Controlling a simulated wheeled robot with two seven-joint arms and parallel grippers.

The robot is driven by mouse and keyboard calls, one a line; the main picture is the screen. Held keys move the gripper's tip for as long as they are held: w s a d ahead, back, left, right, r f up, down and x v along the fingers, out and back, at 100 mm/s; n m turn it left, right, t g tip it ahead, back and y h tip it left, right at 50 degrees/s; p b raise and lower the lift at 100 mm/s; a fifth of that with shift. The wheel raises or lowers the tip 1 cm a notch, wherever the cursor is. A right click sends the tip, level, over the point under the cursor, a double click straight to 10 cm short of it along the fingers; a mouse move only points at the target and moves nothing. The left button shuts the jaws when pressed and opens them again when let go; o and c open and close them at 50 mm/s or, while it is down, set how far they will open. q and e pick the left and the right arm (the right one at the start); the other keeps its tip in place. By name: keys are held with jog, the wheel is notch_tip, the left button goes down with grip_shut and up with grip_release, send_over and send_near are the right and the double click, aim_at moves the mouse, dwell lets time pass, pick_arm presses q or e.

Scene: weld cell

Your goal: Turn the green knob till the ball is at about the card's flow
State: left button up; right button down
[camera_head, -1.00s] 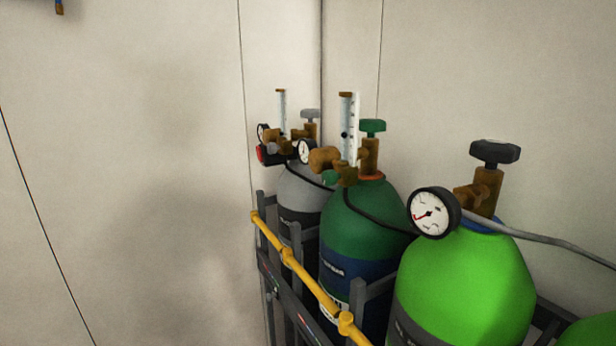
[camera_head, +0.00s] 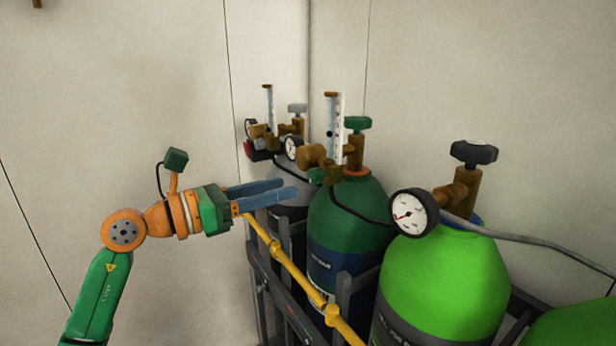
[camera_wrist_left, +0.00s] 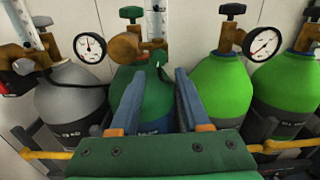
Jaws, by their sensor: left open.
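The dark green cylinder (camera_head: 345,215) carries a brass regulator (camera_head: 312,155) with a clear upright flow tube (camera_head: 333,112). A dark ball (camera_head: 330,133) shows low in the tube, against a white scale. A small green knob (camera_head: 317,175) sits at the tube's foot; a larger green handwheel (camera_head: 357,124) tops the cylinder valve. My left gripper (camera_head: 288,188) is open and empty, its blue fingers pointing right, short of the small knob. I cannot make out a separate card.
A grey cylinder (camera_head: 284,188) with its own flow tube (camera_head: 268,110) stands behind. A bright green cylinder (camera_head: 445,285) with a gauge (camera_head: 413,212) stands at right. A yellow rail (camera_head: 290,267) runs in front, below my gripper. The left side is clear wall.

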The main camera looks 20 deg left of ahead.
aim_at(311, 178)
pick_arm(q)
jog(key=shift+w+d+r+p, duration=0.65)
jog(key=shift+w+d+p, duration=0.05)
jog(key=shift+p, duration=0.35)
jog(key=x, duration=0.1)
jog(key=p+x, duration=0.1)
jog(key=x, duration=0.1)
jog(key=p+x, duration=0.1)
jog(key=shift+w+f, duration=0.4)
jog(key=shift+w, duration=0.05)
jog(key=shift+w+d+f, duration=0.1)
jog(key=shift+d, duration=0.05)
grip_shut()
